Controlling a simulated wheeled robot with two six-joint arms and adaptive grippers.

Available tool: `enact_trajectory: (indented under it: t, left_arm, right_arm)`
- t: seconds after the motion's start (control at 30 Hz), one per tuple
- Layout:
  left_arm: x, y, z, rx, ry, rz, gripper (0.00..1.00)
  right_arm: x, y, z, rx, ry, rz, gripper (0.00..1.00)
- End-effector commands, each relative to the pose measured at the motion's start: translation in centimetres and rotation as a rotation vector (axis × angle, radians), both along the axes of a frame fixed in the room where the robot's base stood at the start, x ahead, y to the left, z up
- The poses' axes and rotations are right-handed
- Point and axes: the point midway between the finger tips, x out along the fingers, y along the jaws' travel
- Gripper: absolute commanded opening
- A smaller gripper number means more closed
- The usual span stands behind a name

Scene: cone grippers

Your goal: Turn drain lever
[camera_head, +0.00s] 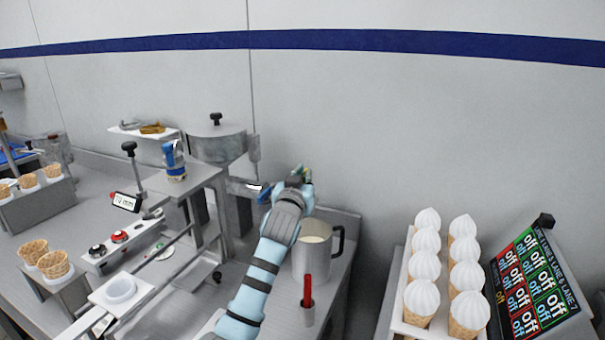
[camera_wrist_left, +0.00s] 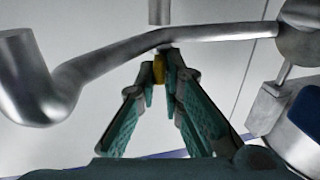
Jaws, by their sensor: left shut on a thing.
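In the head view my left gripper (camera_head: 303,173) is at the wall end of the bench, past the end of the metal outlet and behind the mug. In the left wrist view its two green fingers (camera_wrist_left: 166,62) converge on a small yellow part, which looks like the drain lever (camera_wrist_left: 158,69). The fingers are shut on it. My right gripper is not in view.
A metal mug (camera_head: 313,252) with pale contents stands right beside my left forearm. A holder with a red handle (camera_head: 307,290) is in front of it. A metal tank (camera_head: 216,145) stands left. White-topped cones (camera_head: 425,267) and a screen (camera_head: 538,280) are at the right.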

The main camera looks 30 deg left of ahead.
Motion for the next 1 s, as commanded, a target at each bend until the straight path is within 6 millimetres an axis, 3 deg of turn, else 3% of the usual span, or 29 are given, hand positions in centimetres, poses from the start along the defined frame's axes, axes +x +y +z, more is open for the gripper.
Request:
enact_trajectory:
  t: [0.13,0.43,0.5,0.6,0.87,1.0]
  left_arm:
    - [0.1,-0.4,-0.2,-0.002,-0.007,0.091,0.00]
    - [0.1,-0.4,0.2,0.000,-0.009,0.112,0.00]
    - [0.1,-0.4,0.2,0.000,-0.009,0.112,0.16]
    - [0.1,-0.4,0.1,0.001,-0.007,0.112,0.28]
    - [0.0,-0.3,0.1,0.001,-0.007,0.112,0.28]
    - [-1.4,-1.0,0.1,0.000,-0.009,0.111,0.28]
  right_arm:
    - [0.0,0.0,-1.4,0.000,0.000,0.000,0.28]
    - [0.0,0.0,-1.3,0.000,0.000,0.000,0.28]
    - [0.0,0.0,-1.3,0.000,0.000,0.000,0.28]
    - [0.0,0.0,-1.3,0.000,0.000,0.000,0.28]
    - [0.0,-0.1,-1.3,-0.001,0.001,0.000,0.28]
    - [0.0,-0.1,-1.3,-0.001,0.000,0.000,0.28]
